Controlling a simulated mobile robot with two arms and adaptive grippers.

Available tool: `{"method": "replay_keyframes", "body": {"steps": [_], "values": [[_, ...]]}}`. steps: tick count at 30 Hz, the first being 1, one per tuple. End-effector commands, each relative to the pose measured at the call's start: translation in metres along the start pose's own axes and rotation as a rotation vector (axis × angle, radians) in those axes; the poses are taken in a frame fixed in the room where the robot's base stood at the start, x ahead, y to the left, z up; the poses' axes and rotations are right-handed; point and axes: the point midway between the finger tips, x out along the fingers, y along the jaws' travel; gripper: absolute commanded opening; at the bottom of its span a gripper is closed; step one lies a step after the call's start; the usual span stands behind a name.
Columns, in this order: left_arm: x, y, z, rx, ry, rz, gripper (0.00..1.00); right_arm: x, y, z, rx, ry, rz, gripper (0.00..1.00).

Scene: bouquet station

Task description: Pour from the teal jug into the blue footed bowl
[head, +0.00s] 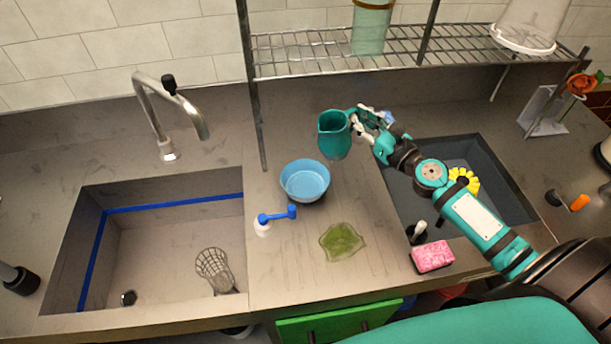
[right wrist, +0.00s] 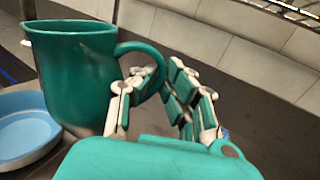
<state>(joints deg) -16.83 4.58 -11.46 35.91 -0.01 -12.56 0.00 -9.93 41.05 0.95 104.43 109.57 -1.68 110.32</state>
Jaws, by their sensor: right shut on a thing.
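The teal jug (head: 333,139) is upright behind and to the right of the bowl, its spout facing left. I cannot tell whether its base touches the counter. My right gripper (head: 357,122) is shut on the jug's handle from the right. In the right wrist view the jug (right wrist: 80,75) stands left of the gripper's fingers (right wrist: 163,75), with the handle running between them. The blue footed bowl (head: 305,181) sits on the counter and looks empty; its foot is hidden. Its rim and inside also show in the right wrist view (right wrist: 28,125), beside the jug.
A sink (head: 160,250) with a wire basket lies to the left, a dark basin (head: 495,185) to the right. A blue-handled item (head: 277,216) and a green dish (head: 341,242) sit in front of the bowl. A wire shelf (head: 390,45) spans the back. A pink sponge (head: 432,256) lies front right.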

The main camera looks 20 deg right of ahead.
Motion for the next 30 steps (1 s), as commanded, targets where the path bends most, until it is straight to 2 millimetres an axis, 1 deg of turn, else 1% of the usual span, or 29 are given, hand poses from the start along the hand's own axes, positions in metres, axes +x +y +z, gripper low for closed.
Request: {"method": "replay_keyframes", "body": {"steps": [5,15,22,30], "values": [[0.0,0.001,-0.001,0.0,0.001,0.001,0.4,-0.001,0.01,0.011,-0.115,-0.018,0.004,0.0],[-0.007,0.002,0.008,0.0,-0.014,0.002,0.4,-0.004,0.032,0.028,-0.336,-0.05,0.007,0.0],[-0.016,0.002,0.009,0.0,-0.016,0.003,0.4,-0.006,0.05,0.036,-0.482,-0.071,0.011,0.0],[-0.017,0.002,0.008,0.0,-0.016,0.002,0.4,-0.008,0.06,0.039,-0.639,-0.093,0.012,0.0]]}}
